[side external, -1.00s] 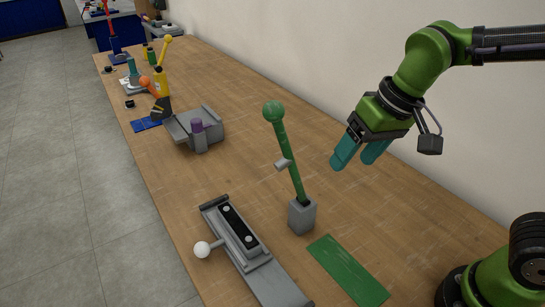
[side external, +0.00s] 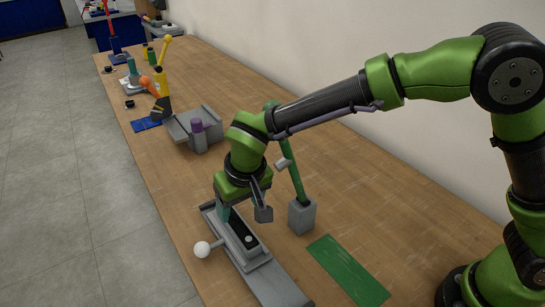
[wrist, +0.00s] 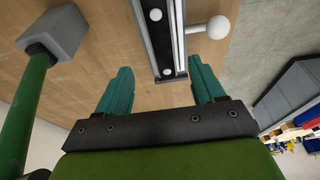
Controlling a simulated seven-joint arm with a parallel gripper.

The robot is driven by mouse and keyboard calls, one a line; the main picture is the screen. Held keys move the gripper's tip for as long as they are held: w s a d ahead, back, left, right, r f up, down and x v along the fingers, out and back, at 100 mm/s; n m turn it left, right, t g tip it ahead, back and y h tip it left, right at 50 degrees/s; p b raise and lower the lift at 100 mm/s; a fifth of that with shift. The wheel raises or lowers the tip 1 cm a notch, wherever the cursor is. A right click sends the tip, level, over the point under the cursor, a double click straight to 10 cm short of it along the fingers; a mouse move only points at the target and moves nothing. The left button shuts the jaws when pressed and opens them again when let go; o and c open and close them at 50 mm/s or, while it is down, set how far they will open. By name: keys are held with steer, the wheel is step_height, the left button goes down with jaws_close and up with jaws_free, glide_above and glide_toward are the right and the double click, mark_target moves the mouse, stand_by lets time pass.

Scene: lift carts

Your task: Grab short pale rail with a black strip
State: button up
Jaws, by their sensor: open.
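The short pale rail (side external: 252,253) has a black strip with white dots along its top and lies on a longer grey track (side external: 283,290). A handle with a white ball (side external: 202,249) sticks out from its side. My gripper (side external: 226,212) is over the far end of the rail, pointing down, with the far finger mostly hidden. In the wrist view the rail (wrist: 152,32) shows between the two teal fingers of my open gripper (wrist: 161,82). The right finger is close to the rail's side and the left finger is farther off. I cannot tell whether either touches.
A green lever on a grey block (side external: 302,216) stands right of the rail, close to my wrist. A green plate (side external: 348,270) lies flat nearby. A grey slotted fixture with a purple knob (side external: 196,126) stands farther back. The table's left edge is near the white ball.

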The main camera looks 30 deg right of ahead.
mark_target(236, 223)
steer(key=x, duration=0.6)
steer(key=shift+s+a+f, duration=0.15)
steer(key=shift+a+f, duration=0.1)
steer(key=shift+f, duration=0.05)
jaws_close()
steer(key=shift+r, duration=0.15)
